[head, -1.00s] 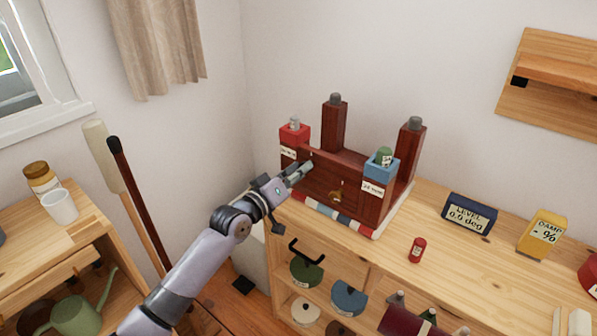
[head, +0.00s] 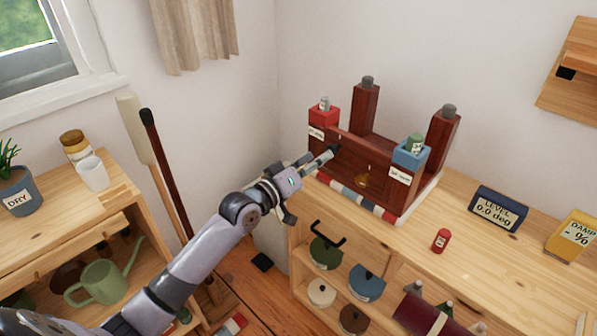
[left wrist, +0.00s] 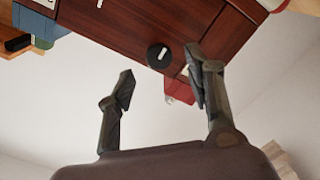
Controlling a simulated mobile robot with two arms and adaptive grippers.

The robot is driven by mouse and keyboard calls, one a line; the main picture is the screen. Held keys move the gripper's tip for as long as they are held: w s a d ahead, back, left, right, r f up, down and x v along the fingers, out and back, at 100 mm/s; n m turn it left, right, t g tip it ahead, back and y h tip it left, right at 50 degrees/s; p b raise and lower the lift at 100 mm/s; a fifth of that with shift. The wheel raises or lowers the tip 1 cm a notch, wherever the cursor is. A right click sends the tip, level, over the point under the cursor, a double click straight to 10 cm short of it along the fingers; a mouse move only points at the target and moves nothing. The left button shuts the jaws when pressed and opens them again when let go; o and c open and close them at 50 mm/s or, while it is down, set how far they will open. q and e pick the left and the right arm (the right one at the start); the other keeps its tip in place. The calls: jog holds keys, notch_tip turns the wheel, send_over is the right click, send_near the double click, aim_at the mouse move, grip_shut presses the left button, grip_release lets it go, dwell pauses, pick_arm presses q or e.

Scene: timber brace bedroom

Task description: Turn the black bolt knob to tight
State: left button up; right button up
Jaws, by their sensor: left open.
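The black bolt knob (left wrist: 158,56) is a round black disc with a short pale mark, set on the dark red-brown timber frame (left wrist: 110,30) in the left wrist view. My left gripper (left wrist: 160,84) is open, and the knob lies ahead of the gap between its fingertips, apart from both fingers. In the head view my left gripper (head: 325,158) points at the left part of the timber frame (head: 365,180). The gripper largely hides the knob there. My right gripper is in neither view.
A level gauge (head: 497,207), a damp meter (head: 573,236) and a small red bottle (head: 441,241) stand on the bench. Long-handled tools (head: 165,165) lean at the left.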

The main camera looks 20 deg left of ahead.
pick_arm(q)
jog(key=v, duration=0.8)
jog(key=shift+r, duration=0.1)
jog(key=a+f+g+y+p, duration=0.1)
jog(key=a+f+g+y, duration=0.1)
jog(key=f, duration=0.7)
jog(key=a+f+g+y, duration=0.1)
jog(key=a+f+y, duration=0.15)
jog(key=f, duration=0.75)
jog(key=s+a+f+g+p, duration=0.15)
jog(key=s+f, duration=0.25)
jog(key=f, duration=0.5)
jog(key=s+f+g, duration=0.2)
jog(key=s+f, duration=0.3)
jog(key=f, duration=0.3)
jog(key=s+d+f+m+g+y, duration=0.25)
jog(key=s+f+m+g, duration=0.2)
jog(key=s+f, duration=1.35)
jog(key=s+d+f+m+g, duration=0.1)
jog(key=s+d+f+g, duration=0.1)
jog(key=s, duration=0.8)
jog(key=s+d+f+m+g+p, duration=0.1)
jog(key=s+d+f+g, duration=0.1)
jog(key=s, duration=0.9)
jog(key=shift+d+f+g+h, duration=0.25)
jog(key=shift+f+g+h, duration=0.15)
jog(key=shift+f+g, duration=0.15)
